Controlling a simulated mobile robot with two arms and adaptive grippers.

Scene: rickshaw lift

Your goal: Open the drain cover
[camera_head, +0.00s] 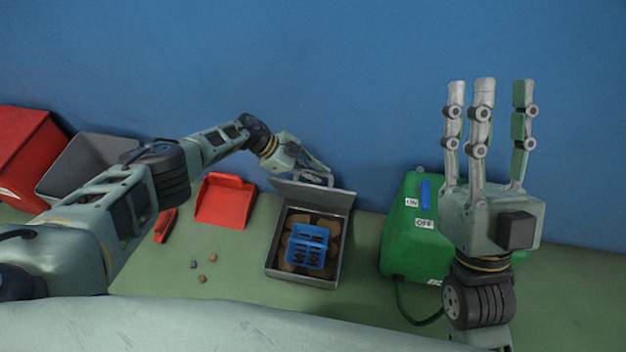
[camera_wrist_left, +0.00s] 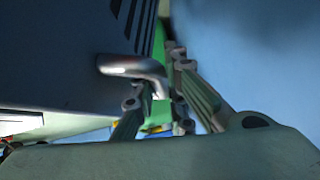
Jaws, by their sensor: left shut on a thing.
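The drain cover (camera_head: 312,192) is a grey metal lid standing raised and tilted at the back edge of the open drain box (camera_head: 338,262). My left gripper (camera_head: 320,171) is at its upper edge, shut on the cover's metal handle. In the left wrist view, the handle (camera_wrist_left: 135,66) curves in between the fingers (camera_wrist_left: 158,112), and the dark slotted face of the cover (camera_wrist_left: 60,50) fills the left. A blue basket (camera_head: 307,246) sits inside the box among brown pieces. My right gripper (camera_head: 490,88) is empty, its fingers spread and pointing up.
A green machine (camera_head: 398,243) with ON and OFF labels stands right of the box. A red dustpan (camera_head: 225,200), small pebbles (camera_head: 203,279), a grey bin (camera_head: 85,163) and a red bin (camera_head: 25,150) are to the left. A blue wall (camera_head: 330,70) rises behind.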

